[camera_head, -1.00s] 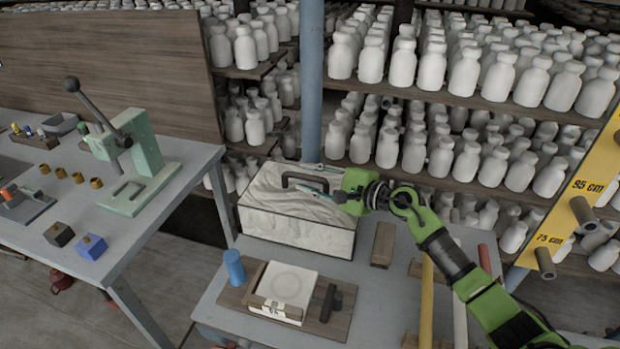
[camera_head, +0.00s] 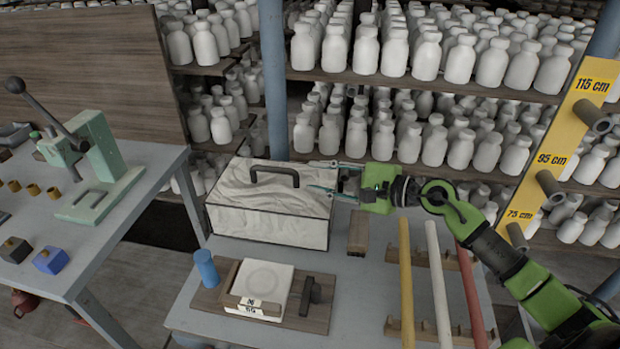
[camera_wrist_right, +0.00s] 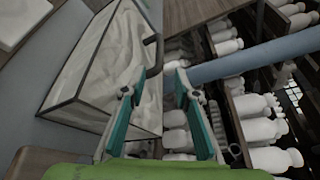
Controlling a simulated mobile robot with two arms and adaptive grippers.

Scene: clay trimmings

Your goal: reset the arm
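My right arm comes in from the right in the head view. Its green gripper (camera_head: 325,178) is beside the right end of a white, clay-textured box (camera_head: 268,228) with a dark handle (camera_head: 275,172). In the right wrist view the two teal-edged fingers (camera_wrist_right: 152,98) are spread apart with nothing between them. The box (camera_wrist_right: 90,70) and its handle lie to the left of the fingers there. Whether a finger touches the box I cannot tell. My left gripper is in neither view.
The grey table (camera_head: 350,285) also holds a wooden board (camera_head: 320,318) with a white tile (camera_head: 262,280), a blue cylinder (camera_head: 206,268), and yellow, white and red rods. A blue post (camera_head: 273,80) and shelves of white bottles stand behind. A yellow height gauge (camera_head: 560,140) is at right.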

